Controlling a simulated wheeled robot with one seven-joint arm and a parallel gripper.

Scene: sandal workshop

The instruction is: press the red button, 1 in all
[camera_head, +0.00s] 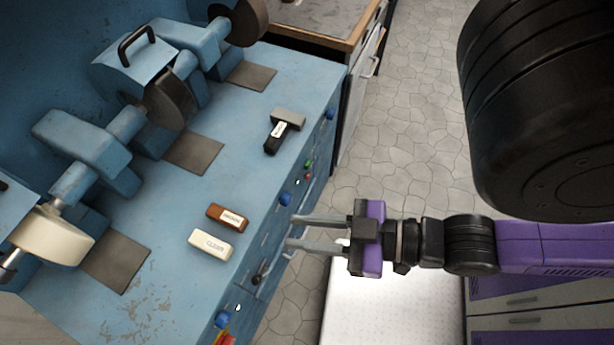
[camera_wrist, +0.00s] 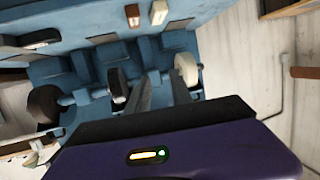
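On the front panel of the blue grinding bench (camera_head: 190,215), a small red button (camera_head: 307,176) shows just below a green one (camera_head: 309,163). Another red part (camera_head: 228,339) shows at the bottom of the panel, cut by the frame edge; I cannot tell what it is. My gripper (camera_head: 289,233) points left at the bench front, its two fingers parallel with a gap between them, and nothing held. Its tips are below the small red button in the picture; I cannot tell if they touch the panel. In the wrist view the fingers (camera_wrist: 160,88) also stand apart.
A brown block (camera_head: 228,216), a cream block (camera_head: 211,244), and grey (camera_head: 288,118) and black (camera_head: 275,138) blocks lie on the bench top. Blue knobs (camera_head: 285,198) and drawer handles stick out of the front. Stone floor (camera_head: 410,120) lies open to the right.

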